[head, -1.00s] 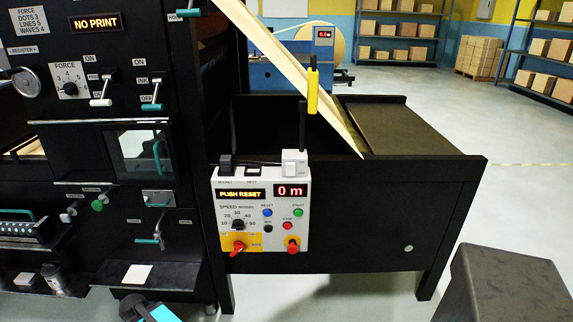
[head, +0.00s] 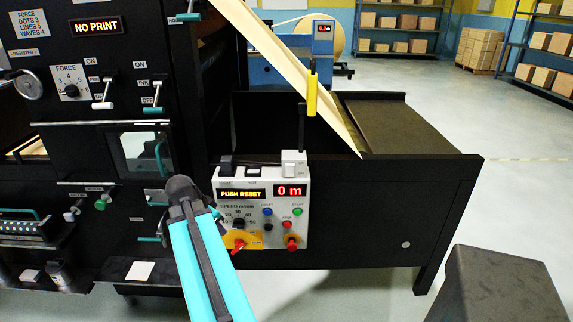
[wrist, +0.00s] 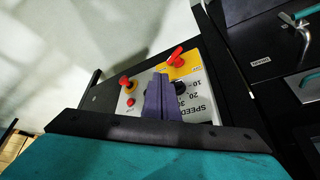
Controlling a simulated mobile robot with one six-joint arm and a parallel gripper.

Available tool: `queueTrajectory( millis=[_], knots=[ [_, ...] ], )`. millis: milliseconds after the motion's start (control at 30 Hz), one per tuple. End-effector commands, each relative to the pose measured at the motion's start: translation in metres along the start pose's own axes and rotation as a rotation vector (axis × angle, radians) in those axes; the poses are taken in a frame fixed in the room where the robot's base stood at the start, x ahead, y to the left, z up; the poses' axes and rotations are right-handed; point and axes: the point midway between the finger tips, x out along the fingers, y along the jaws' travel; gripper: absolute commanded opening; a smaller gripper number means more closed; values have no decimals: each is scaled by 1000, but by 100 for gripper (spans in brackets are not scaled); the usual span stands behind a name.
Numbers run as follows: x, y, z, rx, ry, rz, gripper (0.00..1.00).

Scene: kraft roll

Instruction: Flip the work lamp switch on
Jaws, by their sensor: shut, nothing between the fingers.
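A grey-white control panel (head: 262,222) hangs on the front of the black machine. It carries displays reading PUSH RESET and 0 m, a speed dial, buttons and red knobs. A white rocker switch (head: 294,163) stands on its top right corner, by a black post with a yellow handle-like part (head: 312,92). I cannot read which switch is the work lamp's. In the wrist view the panel (wrist: 196,92) appears upside down behind my gripper (wrist: 161,80), whose purple fingers are shut and empty.
The black press (head: 105,150) with levers and a NO PRINT display is on the left. Kraft paper (head: 285,70) slopes down to the black table (head: 440,135). A dark block (head: 495,285) stands at lower right.

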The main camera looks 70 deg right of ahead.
Motion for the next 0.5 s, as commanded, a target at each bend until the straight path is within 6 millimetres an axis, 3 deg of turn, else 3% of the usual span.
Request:
queueTrajectory(
  millis=[100, 500],
  knots=[
    [-27, 11, -48, 133, 44, -9, 0],
    [-113, 71, -185, 571, 189, -39, 0]
  ],
)
